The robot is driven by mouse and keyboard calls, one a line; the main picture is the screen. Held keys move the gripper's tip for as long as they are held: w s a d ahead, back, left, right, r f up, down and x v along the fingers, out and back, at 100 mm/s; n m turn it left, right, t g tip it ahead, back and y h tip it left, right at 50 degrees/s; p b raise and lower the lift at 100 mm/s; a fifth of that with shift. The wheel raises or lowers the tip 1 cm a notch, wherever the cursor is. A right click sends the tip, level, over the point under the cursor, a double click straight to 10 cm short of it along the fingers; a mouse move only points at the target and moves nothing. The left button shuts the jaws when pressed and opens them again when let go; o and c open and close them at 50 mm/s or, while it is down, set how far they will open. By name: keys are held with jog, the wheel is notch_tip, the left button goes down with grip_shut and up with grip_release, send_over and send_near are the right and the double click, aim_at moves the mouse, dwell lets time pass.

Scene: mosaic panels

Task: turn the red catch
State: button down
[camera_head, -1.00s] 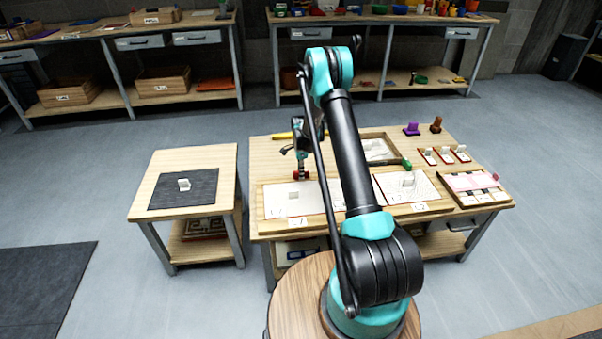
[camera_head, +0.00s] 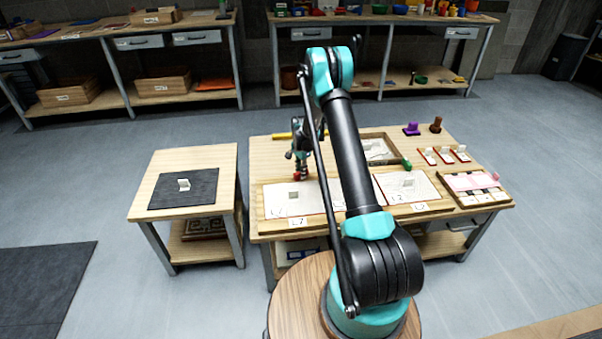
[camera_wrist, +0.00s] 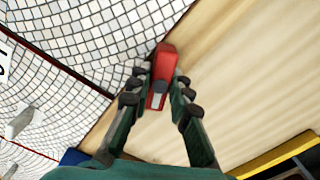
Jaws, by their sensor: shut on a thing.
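The red catch (camera_wrist: 165,62) sits at the edge of a white mosaic panel in the wrist view, partly over the bare wood. My gripper (camera_wrist: 160,92) is shut on it, with one finger on each side. In the head view the red catch (camera_head: 296,175) shows as a small red spot at the back edge of the left panel (camera_head: 280,208), and my gripper (camera_head: 301,172) is on it. The fingertips and their contact are too small to tell there.
A second panel (camera_head: 395,183) lies to the right, beyond my arm. A wooden tray (camera_head: 400,152) is behind it. A yellow bar (camera_head: 284,136) lies at the back. A side table with a dark mat (camera_head: 205,196) stands left, across a gap.

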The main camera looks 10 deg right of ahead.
jog(key=n, duration=1.2)
jog(key=shift+n, duration=0.3)
dwell(0.4)
jog(key=c, duration=1.4)
grip_release()
notch_tip(320, 180, up, 12)
